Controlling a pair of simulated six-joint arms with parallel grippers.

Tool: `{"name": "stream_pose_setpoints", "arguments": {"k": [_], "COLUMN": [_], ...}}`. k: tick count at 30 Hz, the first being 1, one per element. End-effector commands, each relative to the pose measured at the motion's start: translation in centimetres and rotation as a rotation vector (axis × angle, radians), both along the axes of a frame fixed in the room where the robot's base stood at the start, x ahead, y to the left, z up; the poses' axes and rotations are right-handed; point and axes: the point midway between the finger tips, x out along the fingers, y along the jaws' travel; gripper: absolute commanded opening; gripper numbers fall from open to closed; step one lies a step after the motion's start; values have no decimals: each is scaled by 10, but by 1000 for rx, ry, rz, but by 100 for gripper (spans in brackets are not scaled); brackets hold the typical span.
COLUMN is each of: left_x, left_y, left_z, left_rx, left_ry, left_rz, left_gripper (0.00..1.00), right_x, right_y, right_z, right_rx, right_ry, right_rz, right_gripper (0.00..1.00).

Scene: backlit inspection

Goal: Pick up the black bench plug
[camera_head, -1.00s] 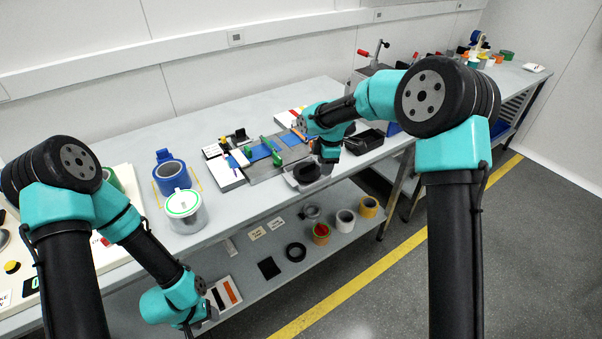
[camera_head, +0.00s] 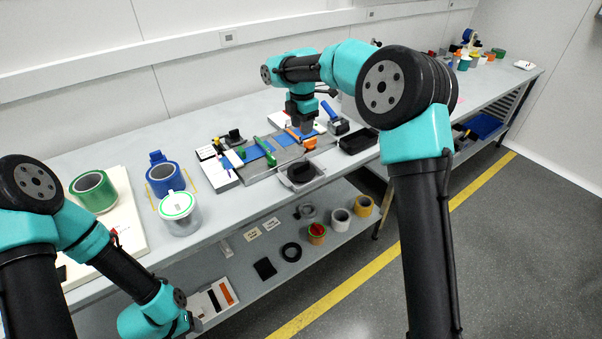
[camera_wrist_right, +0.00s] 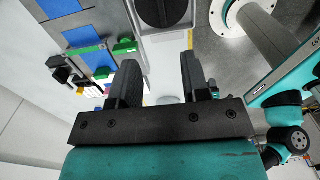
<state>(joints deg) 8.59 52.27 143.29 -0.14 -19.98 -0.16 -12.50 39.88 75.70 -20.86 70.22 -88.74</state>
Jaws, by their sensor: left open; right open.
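A round black piece with a raised grip bar, which looks like the black bench plug (camera_head: 301,171), sits in a grey square holder (camera_head: 316,182) at the bench's front edge. In the right wrist view the plug (camera_wrist_right: 163,12) is at the top, partly cut off, beyond the fingertips. My right gripper (camera_head: 306,127) is above the blue pads behind the plug. In its wrist view the right gripper (camera_wrist_right: 155,72) is open with nothing between its fingers. My left gripper (camera_head: 188,322) is low at the front left, away from the plug; little of it shows, and it is open.
A black tray (camera_head: 358,141) stands right of the holder. Green and orange clamps lie on the grey plate (camera_head: 262,168) behind it. Blue tape (camera_head: 164,180) and a clear lidded tub (camera_head: 181,214) stand at left. The lower shelf (camera_head: 225,288) holds rolls and rings.

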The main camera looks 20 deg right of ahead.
Motion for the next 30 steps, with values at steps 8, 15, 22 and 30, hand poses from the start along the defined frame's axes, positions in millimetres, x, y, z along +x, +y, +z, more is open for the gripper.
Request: {"name": "stream_pose_setpoints", "arguments": {"k": [8, 15, 22, 30], "left_x": [0, 0, 0, 0], "left_y": [0, 0, 0, 0], "left_z": [0, 0, 0, 0], "left_rx": [0, 0, 0, 0], "left_ry": [0, 0, 0, 0], "left_rz": [0, 0, 0, 0], "left_gripper": [53, 53, 53, 53], "right_x": [-1, -1, 0, 0], "right_y": [0, 0, 0, 0], "right_z": [-47, -88, -109, -110], "right_rx": [-1, 0, 0, 0], "right_ry": [3, 4, 0, -1], "right_rz": [0, 0, -1, -1], "right_gripper": [43, 43, 43, 43]}}
